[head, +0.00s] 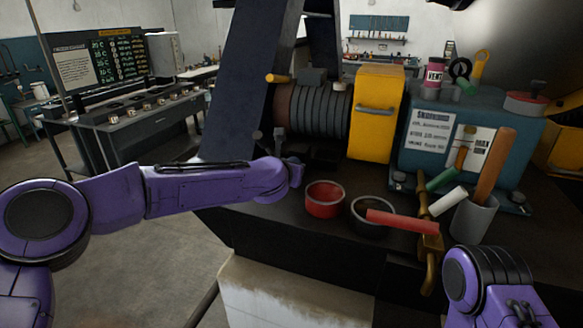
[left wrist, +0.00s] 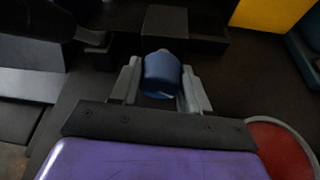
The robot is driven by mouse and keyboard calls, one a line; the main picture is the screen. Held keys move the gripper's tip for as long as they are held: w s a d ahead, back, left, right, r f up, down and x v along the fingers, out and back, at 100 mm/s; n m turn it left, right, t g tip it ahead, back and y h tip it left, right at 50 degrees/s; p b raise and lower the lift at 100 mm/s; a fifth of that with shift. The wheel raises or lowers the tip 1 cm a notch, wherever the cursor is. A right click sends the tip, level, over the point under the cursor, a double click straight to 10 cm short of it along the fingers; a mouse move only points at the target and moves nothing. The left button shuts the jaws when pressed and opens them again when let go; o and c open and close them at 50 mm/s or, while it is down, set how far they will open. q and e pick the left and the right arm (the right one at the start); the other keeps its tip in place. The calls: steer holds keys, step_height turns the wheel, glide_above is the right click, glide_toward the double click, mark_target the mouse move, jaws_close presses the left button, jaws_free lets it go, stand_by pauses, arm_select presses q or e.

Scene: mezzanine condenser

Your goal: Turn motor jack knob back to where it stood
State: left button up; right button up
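A blue knob (left wrist: 161,74) shows in the left wrist view, with a dark block just beyond it. My left gripper (left wrist: 162,84) has one grey finger on each side of the knob, and both fingers appear to touch it. In the head view my left arm reaches in from the left, and its gripper (head: 294,171) is at the back of the dark bench, below the ribbed motor (head: 318,109). The knob cannot be made out there. My right forearm is at the lower right of the head view; its gripper is not visible.
A red bowl (head: 325,200) and a dark round dish (head: 372,217) stand right of my left gripper. Near them are a red-handled tool (head: 402,221), a grey cup (head: 474,219) holding a brown handle, a yellow box (head: 376,120) and a blue-green case (head: 500,130).

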arm_select(q)
steer(key=o, duration=0.3)
steer(key=shift+w, duration=0.1)
steer(key=shift+o, duration=0.2)
steer(key=shift+s, duration=0.2)
steer(key=b+v, duration=0.2)
steer(key=v, duration=0.8)
steer(key=shift+r, duration=0.1)
steer(key=shift+w, duration=0.1)
